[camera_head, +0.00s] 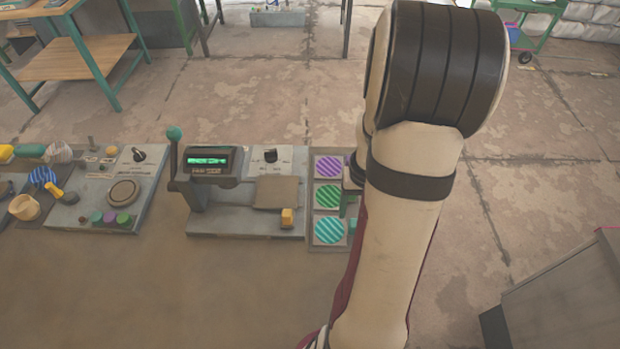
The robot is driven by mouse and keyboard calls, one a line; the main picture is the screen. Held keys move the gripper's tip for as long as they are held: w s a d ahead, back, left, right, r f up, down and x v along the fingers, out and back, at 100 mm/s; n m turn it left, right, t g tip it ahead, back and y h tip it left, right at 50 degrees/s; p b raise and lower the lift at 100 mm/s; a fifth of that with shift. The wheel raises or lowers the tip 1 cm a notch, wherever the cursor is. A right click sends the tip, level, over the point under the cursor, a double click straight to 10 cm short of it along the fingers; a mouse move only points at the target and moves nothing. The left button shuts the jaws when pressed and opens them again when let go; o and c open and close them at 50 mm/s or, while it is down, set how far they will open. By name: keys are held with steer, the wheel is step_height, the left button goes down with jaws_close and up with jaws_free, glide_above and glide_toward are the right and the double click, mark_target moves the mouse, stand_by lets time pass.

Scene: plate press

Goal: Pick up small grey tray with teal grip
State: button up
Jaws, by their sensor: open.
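A column of small grey trays stands at the right end of the workbench, partly behind my arm. The nearest small grey tray (314,243) holds a teal striped disc (329,231), and a bit of its teal grip (352,227) shows at its right side. Behind it are a tray with a green striped disc (327,197) and one with a purple striped disc (328,167). My forearm crosses the picture just right of these trays and hides their right side. My gripper's fingers are hidden behind it, so their distance to the tray cannot be told.
A grey press (240,222) with an upright teal-knobbed lever (174,150) and green display stands left of the trays. Further left is a control panel (100,205) with buttons, then several tools. The front of the bench is clear. A grey cabinet (565,295) stands at lower right.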

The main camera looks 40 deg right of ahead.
mark_target(336, 227)
steer(key=f, duration=0.7)
steer(key=shift+w+d, duration=0.15)
steer(key=shift+d, duration=0.1)
jaws_close()
